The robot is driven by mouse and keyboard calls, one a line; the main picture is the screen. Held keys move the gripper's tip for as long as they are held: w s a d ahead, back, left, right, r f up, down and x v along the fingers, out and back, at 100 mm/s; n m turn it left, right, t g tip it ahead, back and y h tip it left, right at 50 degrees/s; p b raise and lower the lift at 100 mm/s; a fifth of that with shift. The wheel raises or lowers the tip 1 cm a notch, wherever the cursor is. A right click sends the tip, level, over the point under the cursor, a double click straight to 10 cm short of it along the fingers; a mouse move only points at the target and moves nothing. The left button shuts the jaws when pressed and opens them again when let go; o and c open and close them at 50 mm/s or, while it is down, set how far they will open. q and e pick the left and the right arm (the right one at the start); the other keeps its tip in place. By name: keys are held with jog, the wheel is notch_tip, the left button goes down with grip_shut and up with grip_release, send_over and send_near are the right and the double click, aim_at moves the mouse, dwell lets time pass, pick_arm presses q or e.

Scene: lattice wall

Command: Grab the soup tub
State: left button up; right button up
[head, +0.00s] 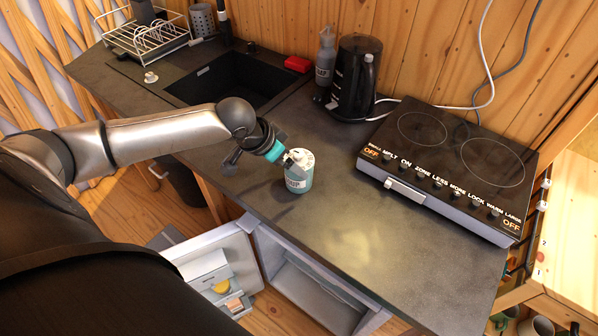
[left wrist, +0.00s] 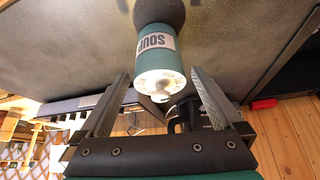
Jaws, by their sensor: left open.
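The soup tub (head: 297,181) is a teal cylinder with a white lid and a pale label. It stands upright on the dark counter (head: 345,215), near its front edge. In the left wrist view the soup tub (left wrist: 155,45) shows its SOUP label and lid, in line with the gap between the fingers. My left gripper (head: 287,158) is open at the tub's upper left side in the head view. In the left wrist view the fingers of my left gripper (left wrist: 158,76) are on either side of the lid, with gaps visible. My right gripper is not in view.
A black kettle (head: 354,77) and a grey bottle (head: 325,56) stand behind the tub. A cooktop (head: 450,160) is at right, a sink (head: 232,78) and dish rack (head: 148,38) at back left. An open fridge (head: 315,290) is below. The counter right of the tub is clear.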

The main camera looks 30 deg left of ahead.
pick_arm(q)
jog(key=shift+w+b+x, duration=0.25)
jog(key=shift+b+x, duration=0.05)
jog(key=shift+x, duration=2.4)
jog(key=shift+d+r, duration=0.15)
jog(key=shift+r, duration=0.05)
jog(key=shift+c, duration=0.2)
jog(key=c, duration=1.3)
jog(key=shift+c, duration=0.2)
jog(key=shift+r, duration=0.1)
